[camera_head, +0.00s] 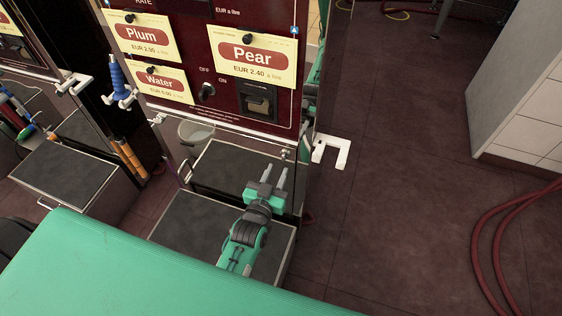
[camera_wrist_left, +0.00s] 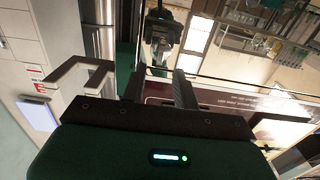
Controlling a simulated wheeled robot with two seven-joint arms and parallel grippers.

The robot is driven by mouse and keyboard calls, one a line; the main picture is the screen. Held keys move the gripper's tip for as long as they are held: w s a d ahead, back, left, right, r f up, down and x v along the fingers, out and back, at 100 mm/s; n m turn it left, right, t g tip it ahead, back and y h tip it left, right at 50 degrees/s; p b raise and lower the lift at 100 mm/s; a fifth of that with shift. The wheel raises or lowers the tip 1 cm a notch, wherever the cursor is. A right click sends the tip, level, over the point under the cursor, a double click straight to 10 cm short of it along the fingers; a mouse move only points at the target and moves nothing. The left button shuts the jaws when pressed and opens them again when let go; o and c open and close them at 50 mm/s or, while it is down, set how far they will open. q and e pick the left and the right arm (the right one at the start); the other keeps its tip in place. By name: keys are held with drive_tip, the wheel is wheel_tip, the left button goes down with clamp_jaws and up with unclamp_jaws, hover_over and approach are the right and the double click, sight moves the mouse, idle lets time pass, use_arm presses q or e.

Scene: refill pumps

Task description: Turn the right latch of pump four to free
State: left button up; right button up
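The pump in the middle (camera_head: 216,62) carries Plum, Water and Pear signs; I see no number on it. A small pale latch-like fitting (camera_head: 285,153) sits at the lower right corner of its dark red panel; its turn position is too small to tell. My left gripper (camera_head: 275,175) is below this fitting, in front of the shiny lower door. Its fingers are apart with nothing between them. The left wrist view also shows the two spread fingers (camera_wrist_left: 160,88), with a gripper-like shape beyond them that looks like a reflection. My right gripper is not in view.
A blue nozzle (camera_head: 118,78) hangs at the left. A dark-topped step (camera_head: 190,222) stands below. Red hoses (camera_head: 500,225) lie on the open floor right.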

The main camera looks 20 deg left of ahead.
sight(283, 159)
use_arm(q)
drive_tip(key=shift+w, duration=2.2)
drive_tip(key=shift+d, duration=0.1)
clamp_jaws()
